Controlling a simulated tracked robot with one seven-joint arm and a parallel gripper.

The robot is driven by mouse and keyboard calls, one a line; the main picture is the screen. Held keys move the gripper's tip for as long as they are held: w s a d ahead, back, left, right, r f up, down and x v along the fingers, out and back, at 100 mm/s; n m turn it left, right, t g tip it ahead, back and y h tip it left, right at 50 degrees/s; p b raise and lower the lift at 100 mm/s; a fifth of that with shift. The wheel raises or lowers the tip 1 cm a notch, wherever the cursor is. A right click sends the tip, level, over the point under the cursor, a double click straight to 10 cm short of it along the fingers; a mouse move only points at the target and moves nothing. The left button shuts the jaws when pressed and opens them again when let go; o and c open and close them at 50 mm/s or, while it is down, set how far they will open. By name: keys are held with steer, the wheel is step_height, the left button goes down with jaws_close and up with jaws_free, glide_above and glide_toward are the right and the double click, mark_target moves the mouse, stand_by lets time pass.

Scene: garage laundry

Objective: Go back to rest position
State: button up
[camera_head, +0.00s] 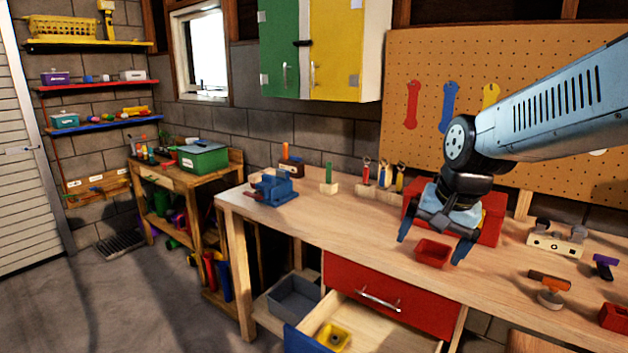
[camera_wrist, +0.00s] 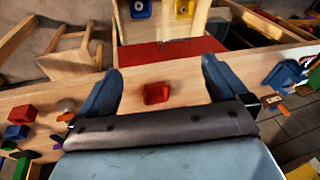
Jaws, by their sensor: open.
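My gripper (camera_head: 437,250) is open and empty above the wooden workbench (camera_head: 340,238), at the end of my blue-grey arm. Its two blue fingers point down, spread apart, over a small red bin (camera_head: 432,253) on the bench top. The wrist view shows the same red bin (camera_wrist: 156,93) between the open fingers (camera_wrist: 160,75), with nothing held. A larger red box (camera_head: 490,226) stands on the bench behind the gripper, partly hidden by it.
An open drawer (camera_head: 375,326) juts from the bench front, with a yellow part (camera_head: 333,337) inside. A blue vise (camera_head: 274,190) stands at the bench's left end. Tools stand in a wooden rack (camera_head: 376,191). A pegboard (camera_head: 440,60) backs the bench. Floor at left is clear.

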steer(key=s+d+r+n+t+h, duration=0.1)
steer(key=s+r+n+t, duration=0.1)
steer(key=s+r+n, duration=0.3)
steer(key=s, duration=0.3)
steer(key=shift+s+d, duration=0.3)
steer(key=shift+d, duration=0.1)
steer(key=shift+r, duration=0.1)
